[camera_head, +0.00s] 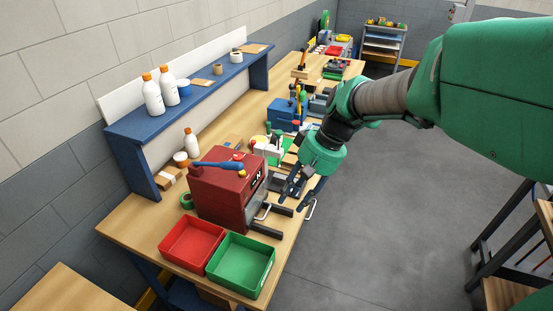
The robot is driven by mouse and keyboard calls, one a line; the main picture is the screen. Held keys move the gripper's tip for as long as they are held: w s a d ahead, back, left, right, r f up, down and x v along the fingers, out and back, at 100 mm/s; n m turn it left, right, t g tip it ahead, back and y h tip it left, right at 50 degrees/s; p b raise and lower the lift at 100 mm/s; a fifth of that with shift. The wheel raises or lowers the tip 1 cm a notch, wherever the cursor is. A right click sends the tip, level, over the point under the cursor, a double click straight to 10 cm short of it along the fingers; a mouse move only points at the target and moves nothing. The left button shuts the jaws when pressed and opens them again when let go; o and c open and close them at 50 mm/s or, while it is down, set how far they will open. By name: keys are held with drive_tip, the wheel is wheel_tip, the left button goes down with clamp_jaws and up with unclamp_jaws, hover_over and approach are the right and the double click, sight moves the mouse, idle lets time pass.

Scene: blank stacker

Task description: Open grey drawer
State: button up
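No drawer shows clearly as a grey drawer. A red box-shaped machine (222,192) stands on the wooden workbench, with a grey panel on its right-hand face and a light loop handle (263,212) low on that side. Another small loop handle (311,208) shows at the bench's right edge; I cannot tell what it belongs to. My gripper (293,190) points down over the bench's right edge, to the right of the red machine. Its dark fingers blend with dark parts behind them, so their opening and any contact are unclear.
A red tray (192,243) and a green tray (240,266) sit at the near end of the bench. A blue-handled tool (218,165) lies on the red machine. A blue shelf (190,107) with white bottles stands behind.

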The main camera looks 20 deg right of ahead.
drive_tip(key=w+d+f+m+t+y, duration=0.1)
drive_tip(key=w+d+f+m+y, duration=0.15)
drive_tip(key=w+d+f, duration=0.5)
drive_tip(key=w+d+f+m+t+y, duration=0.1)
drive_tip(key=w+d+f+y, duration=0.3)
drive_tip(key=d+f, duration=0.55)
drive_tip(key=s+d+f+m+t+p, duration=0.1)
drive_tip(key=d+f+m+t, duration=0.3)
drive_tip(key=d+f, duration=1.1)
wheel_tip(320, 180, down, 4)
drive_tip(key=t, duration=0.3)
drive_tip(key=shift+s+f+t, duration=0.2)
drive_tip(key=shift+s+t, duration=0.15)
drive_tip(key=shift+t, duration=0.05)
drive_tip(key=b+x, duration=0.1)
drive_tip(key=x, duration=1.2)
drive_tip(key=shift+w+a, duration=0.25)
drive_tip(key=shift+a, duration=0.05)
drive_tip(key=shift+r, duration=0.1)
clamp_jaws()
